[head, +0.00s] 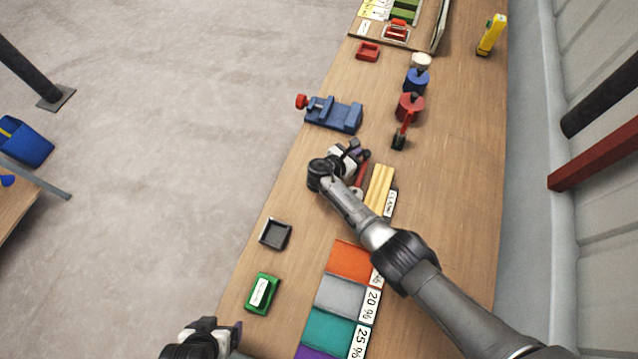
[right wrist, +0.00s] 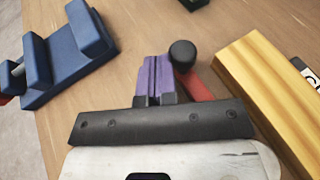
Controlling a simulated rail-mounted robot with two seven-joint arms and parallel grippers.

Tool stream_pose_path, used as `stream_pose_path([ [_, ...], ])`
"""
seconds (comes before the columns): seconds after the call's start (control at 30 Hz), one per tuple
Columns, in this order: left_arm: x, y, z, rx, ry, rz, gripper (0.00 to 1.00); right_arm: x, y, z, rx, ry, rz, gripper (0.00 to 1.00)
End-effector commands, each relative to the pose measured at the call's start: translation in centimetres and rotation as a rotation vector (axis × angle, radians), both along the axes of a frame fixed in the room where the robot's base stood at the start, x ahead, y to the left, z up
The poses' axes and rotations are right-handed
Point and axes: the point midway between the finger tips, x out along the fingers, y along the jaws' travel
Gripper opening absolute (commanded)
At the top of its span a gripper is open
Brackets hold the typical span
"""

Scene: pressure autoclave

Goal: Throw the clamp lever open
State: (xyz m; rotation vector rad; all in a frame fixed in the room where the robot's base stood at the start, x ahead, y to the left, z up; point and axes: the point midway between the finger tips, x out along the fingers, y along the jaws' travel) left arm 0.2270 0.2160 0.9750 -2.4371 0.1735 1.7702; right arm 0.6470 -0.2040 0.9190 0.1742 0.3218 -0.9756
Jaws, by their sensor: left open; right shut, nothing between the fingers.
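A red lever (head: 361,174) lies beside the yellow ribbed block, partly hidden by my right gripper in the head view. In the right wrist view the red lever (right wrist: 203,88) ends in a round black knob (right wrist: 182,54). My right gripper (head: 358,150) is shut and empty, its purple fingertips (right wrist: 152,75) just left of the knob; I cannot tell whether they touch it. Another red lever (head: 405,125) with a black end sits on a red round body farther back. My left gripper (head: 228,332) is open at the bottom edge, partly out of frame.
A blue vise-like block (head: 334,114) stands to the left, and the yellow ribbed block (head: 379,188) to the right of my right gripper. A black tray (head: 275,234), a green box (head: 262,293) and coloured panels (head: 341,296) lie nearer. Bare wood surrounds the right gripper's far side.

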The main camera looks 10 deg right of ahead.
Motion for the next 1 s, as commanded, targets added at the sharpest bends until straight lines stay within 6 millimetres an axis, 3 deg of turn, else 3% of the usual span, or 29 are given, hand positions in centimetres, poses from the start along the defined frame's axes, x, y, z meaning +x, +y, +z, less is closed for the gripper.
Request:
stream_pose_path([
  [0.67,0.0,0.0,0.2,0.0,0.001,0.0,0.89,-0.2,-0.1,0.0,0.0,0.002,-0.002,0.0],
  [0.87,0.0,0.0,1.1,0.0,0.001,0.0,0.89,-1.3,1.6,0.9,0.002,0.001,0.0,0.0],
  [1.0,0.0,0.0,1.8,0.0,0.001,0.0,0.89,-2.8,3.9,1.9,0.003,0.001,0.001,0.0],
])
